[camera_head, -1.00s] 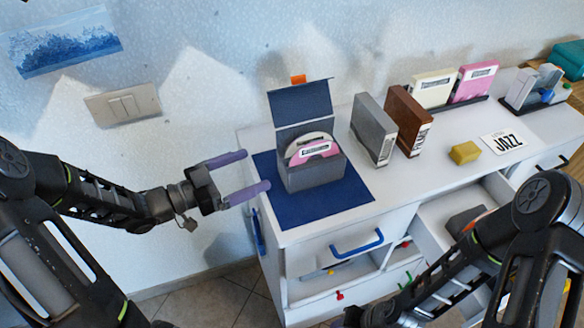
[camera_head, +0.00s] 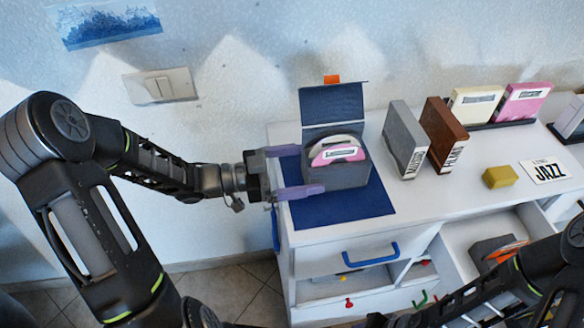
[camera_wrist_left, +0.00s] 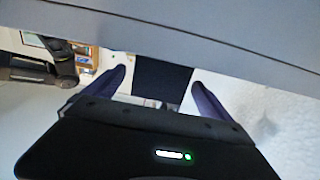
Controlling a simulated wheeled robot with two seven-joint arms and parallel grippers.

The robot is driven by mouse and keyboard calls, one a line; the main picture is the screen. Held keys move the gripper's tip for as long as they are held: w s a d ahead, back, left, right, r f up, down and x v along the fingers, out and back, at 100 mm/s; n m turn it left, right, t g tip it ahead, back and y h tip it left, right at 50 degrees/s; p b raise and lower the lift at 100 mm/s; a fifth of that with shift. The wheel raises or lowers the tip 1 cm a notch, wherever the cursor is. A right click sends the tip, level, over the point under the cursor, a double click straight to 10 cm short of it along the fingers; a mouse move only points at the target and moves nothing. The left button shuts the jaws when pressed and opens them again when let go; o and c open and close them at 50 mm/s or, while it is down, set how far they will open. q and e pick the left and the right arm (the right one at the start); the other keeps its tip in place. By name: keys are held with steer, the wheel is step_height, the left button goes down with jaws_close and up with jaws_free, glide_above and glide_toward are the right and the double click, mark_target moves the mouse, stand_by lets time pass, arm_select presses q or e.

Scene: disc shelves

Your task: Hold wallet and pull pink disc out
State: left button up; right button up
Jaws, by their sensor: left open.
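The wallet (camera_head: 338,176) is a dark grey box with its lid (camera_head: 332,105) raised, standing on a blue mat (camera_head: 345,208). The pink disc (camera_head: 338,154) stands in it, its upper part showing in front of a whitish disc (camera_head: 334,141). My left gripper (camera_head: 308,169) is open at the wallet's left side. Its near finger reaches the near left corner; I cannot tell whether it touches. In the left wrist view a dark panel (camera_wrist_left: 162,82) shows between the open fingers. My right arm is at the lower right, with its fingers out of sight.
A grey case (camera_head: 405,140) and a brown case (camera_head: 443,135) stand right of the wallet. Cream (camera_head: 475,104) and pink (camera_head: 523,102) cases stand behind. A yellow block (camera_head: 500,177) and a JAZZ card (camera_head: 545,171) lie on the right. A blue drawer handle (camera_head: 370,255) is below the top.

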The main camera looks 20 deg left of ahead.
mark_target(324, 166)
arm_select(q)
steer(key=shift+x, duration=2.25)
steer(key=c, duration=1.5)
steer(key=o, duration=1.5)
steer(key=shift+a, duration=0.1)
steer(key=v, duration=1.2)
